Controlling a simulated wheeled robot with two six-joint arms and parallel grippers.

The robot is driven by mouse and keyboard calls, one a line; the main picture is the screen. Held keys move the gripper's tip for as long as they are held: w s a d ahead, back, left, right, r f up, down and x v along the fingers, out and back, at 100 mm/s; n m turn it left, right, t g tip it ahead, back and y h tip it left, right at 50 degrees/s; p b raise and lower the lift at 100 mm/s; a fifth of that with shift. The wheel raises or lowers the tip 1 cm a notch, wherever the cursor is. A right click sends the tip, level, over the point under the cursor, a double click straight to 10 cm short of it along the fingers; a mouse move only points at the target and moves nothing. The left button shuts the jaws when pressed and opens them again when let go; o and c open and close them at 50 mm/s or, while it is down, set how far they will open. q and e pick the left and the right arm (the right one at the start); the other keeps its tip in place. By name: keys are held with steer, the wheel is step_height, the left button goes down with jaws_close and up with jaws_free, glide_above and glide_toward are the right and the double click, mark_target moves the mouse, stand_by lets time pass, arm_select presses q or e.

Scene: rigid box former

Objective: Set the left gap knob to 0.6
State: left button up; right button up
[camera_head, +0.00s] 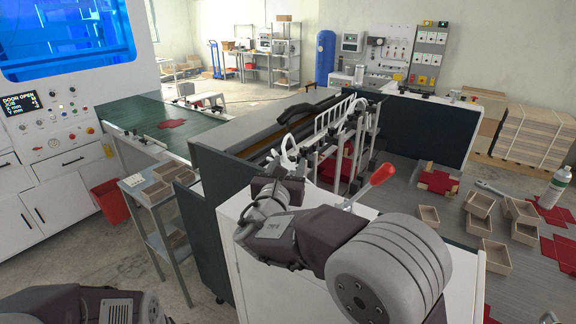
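The box-forming machine (225,190) stands in the middle, with dark green side panels and upright white guides (335,115). I cannot make out the left gap knob or its scale; my arm covers part of the machine's near side. My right arm comes in from the lower right and bends towards the machine. Its gripper (287,158) is small and partly hidden behind my wrist, close to the white guides. Whether it is open or touches anything cannot be told. Of my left arm only links show at the bottom left; its gripper is out of view.
A red-handled lever (372,185) stands just right of my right wrist. A tray cart (150,215) and a control panel (52,125) are left.

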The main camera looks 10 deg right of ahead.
steer(key=shift+h, duration=0.3)
steer(key=shift+a+r+m+g+h+p, duration=0.1)
steer(key=shift+m+g+h+p, duration=0.5)
steer(key=shift+m+h+p, duration=0.25)
steer(key=m+g+h+p, duration=0.4)
steer(key=h+p, duration=0.1)
steer(key=shift+r, duration=0.1)
steer(key=shift+s+d+f+m+g+h+p, duration=0.1)
steer(key=shift+f+m+g+h+p, duration=0.05)
steer(key=shift+m+g+h+p, duration=0.4)
steer(key=shift+d+f+m+g+h+p, duration=0.1)
steer(key=shift+m+g+h+p, duration=0.2)
steer(key=shift+m+g+p, duration=0.35)
steer(key=o, duration=1.4)
steer(key=shift+c, duration=0.2)
